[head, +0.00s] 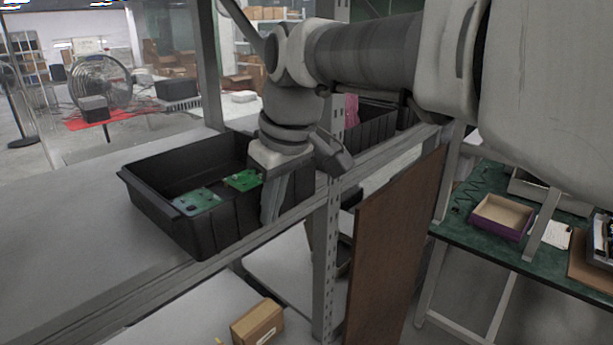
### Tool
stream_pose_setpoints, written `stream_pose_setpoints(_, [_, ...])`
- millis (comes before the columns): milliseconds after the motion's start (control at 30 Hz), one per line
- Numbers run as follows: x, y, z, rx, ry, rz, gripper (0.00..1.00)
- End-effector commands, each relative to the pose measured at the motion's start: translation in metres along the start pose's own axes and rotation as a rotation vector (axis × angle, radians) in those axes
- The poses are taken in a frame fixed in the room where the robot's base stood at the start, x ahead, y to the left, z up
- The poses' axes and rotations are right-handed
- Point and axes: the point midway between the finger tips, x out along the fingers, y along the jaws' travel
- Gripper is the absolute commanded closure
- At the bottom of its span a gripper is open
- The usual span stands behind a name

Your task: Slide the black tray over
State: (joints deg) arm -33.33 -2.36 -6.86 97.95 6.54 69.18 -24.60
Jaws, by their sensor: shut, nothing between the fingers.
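The black tray (165,219) stands on the grey shelf at the left of the head view. It is a deep open box, and green circuit boards (197,201) lie inside it. My gripper (268,218) points down at the tray's right end, with the fingers shut and nothing between them. The fingers overlap the tray's near right side in the picture. I cannot tell whether they touch its wall or which side of the wall they are on.
The shelf (75,255) is bare left of the tray. A perforated metal post (327,265) stands just right of my gripper. Another black bin (372,128) sits behind the post. A cardboard box (257,324) lies on the lower shelf. A green-topped table (470,232) stands at right.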

Motion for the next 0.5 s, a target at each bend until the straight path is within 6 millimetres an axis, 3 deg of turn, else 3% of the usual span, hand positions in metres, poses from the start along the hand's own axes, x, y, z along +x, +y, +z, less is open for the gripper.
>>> stream_pose_setpoints(233, [0.009,0.001,-0.041,0.000,-0.001,-0.001,1.00])
stream_pose_setpoints(500, [0.015,0.000,-0.053,0.000,0.002,-0.001,1.00])
